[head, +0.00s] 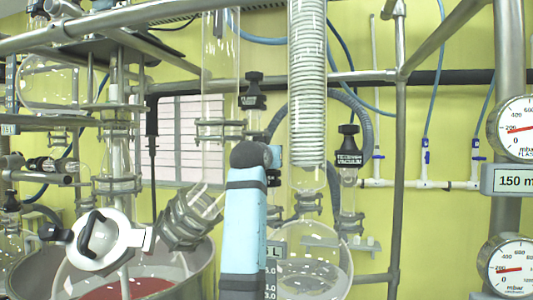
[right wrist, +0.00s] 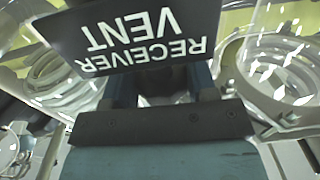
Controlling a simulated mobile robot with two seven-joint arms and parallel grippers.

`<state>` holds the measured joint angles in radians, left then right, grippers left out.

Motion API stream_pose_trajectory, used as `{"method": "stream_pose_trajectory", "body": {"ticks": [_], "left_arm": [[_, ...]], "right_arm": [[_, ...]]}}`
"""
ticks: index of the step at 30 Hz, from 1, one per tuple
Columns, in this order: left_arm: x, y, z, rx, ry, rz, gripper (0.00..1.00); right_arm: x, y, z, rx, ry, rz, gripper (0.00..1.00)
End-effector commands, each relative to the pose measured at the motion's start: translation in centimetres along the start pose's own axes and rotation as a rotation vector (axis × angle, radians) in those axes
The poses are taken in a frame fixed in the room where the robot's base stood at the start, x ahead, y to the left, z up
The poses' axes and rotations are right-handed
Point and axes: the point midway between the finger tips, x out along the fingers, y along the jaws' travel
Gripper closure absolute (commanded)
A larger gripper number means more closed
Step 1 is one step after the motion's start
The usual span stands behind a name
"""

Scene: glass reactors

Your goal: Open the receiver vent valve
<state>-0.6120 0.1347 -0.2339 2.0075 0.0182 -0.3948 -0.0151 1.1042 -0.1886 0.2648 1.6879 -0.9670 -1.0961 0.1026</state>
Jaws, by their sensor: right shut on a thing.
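My right arm rises through the middle of the head view, and its gripper (head: 274,158) is small and mostly hidden behind the arm at the glassware. In the right wrist view the black RECEIVER VENT label (right wrist: 145,38) fills the top, its lettering upside down. My right gripper (right wrist: 162,88) is just below it, its two fingers closed around the valve part behind the label. The label hides most of that part, so the valve's turn position cannot be told. In the head view a dark piece of the valve (head: 273,178) shows beside my arm. My left gripper is not in view.
A black-knobbed RECEIVER VACUUM valve (head: 348,157) is to the right, and another black-knobbed valve (head: 253,92) is above my arm. A coiled glass condenser (head: 307,90), a round glass receiver (head: 315,275) and metal rack bars stand close around. Pressure gauges (head: 508,268) are at the far right.

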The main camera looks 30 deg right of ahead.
Motion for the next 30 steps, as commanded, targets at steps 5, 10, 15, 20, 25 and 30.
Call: {"method": "stream_pose_trajectory", "body": {"ticks": [5, 10, 15, 20, 25, 30], "left_arm": [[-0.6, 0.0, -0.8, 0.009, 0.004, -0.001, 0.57], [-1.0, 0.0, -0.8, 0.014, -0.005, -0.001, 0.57], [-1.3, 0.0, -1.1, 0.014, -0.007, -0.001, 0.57], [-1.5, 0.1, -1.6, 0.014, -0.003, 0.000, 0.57], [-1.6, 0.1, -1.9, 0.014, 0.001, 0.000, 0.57], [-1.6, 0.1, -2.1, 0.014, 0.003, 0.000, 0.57]], "right_arm": [[0.0, 0.3, -0.3, 0.001, 0.000, -0.156, 0.71], [0.1, 0.3, -0.2, -0.002, -0.001, -0.283, 0.71], [0.1, 0.4, -0.2, -0.002, -0.001, -0.379, 0.71], [0.1, 0.4, -0.1, -0.002, -0.002, -0.436, 0.71], [0.1, 0.4, 0.0, -0.001, -0.003, -0.467, 0.71], [0.1, 0.3, 0.1, -0.002, -0.003, -0.476, 0.71]]}}
